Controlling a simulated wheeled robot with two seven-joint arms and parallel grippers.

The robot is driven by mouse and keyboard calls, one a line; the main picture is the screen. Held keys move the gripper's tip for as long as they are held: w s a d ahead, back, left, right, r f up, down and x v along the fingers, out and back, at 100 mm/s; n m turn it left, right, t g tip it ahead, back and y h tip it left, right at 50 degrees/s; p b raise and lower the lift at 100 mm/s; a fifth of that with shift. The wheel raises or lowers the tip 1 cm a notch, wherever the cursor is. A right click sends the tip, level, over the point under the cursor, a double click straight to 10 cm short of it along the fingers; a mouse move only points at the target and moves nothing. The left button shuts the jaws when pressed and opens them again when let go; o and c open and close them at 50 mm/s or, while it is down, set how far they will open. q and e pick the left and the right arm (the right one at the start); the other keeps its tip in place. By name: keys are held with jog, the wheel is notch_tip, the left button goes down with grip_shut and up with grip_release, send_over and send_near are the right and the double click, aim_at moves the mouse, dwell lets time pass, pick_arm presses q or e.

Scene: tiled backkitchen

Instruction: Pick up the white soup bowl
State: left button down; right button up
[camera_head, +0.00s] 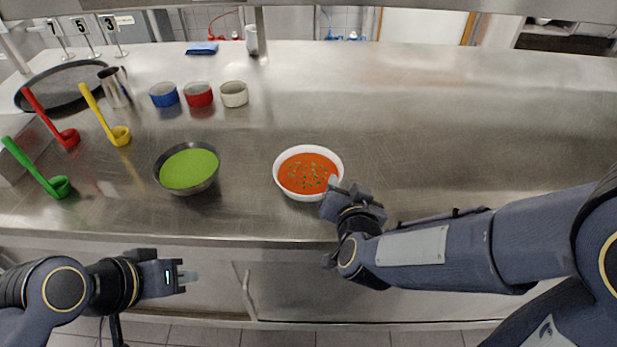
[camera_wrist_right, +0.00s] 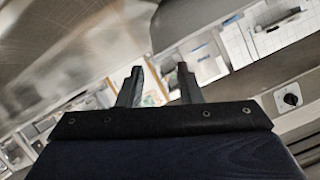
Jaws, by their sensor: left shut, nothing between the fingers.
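The white soup bowl (camera_head: 278,180), filled with orange-red soup with green bits, stands upright on the steel counter in the middle of the head view. My right gripper (camera_head: 333,186) is at its right front rim; I cannot tell whether it touches the rim. In the right wrist view, the two fingers of the right gripper (camera_wrist_right: 160,84) stand apart with nothing seen between them, and the bowl does not show. My left gripper (camera_head: 190,276) is shut and empty, low in front of the counter's edge, away from the bowl.
A dark bowl of green soup (camera_head: 187,168) stands left of the white bowl. Blue (camera_head: 164,95), red (camera_head: 199,95) and cream (camera_head: 234,94) small bowls stand behind. Ladles (camera_head: 120,134) and a metal jug (camera_head: 115,87) are at the left. The counter (camera_head: 480,130) is clear at right.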

aim_at(340, 172)
jog(key=x, duration=0.7)
jog(key=shift+w+d+f+b, duration=0.1)
jog(key=shift+w+f+b, duration=0.1)
jog(key=shift+b, duration=0.2)
grip_shut()
jog(key=shift+r, duration=0.1)
dwell(0.9)
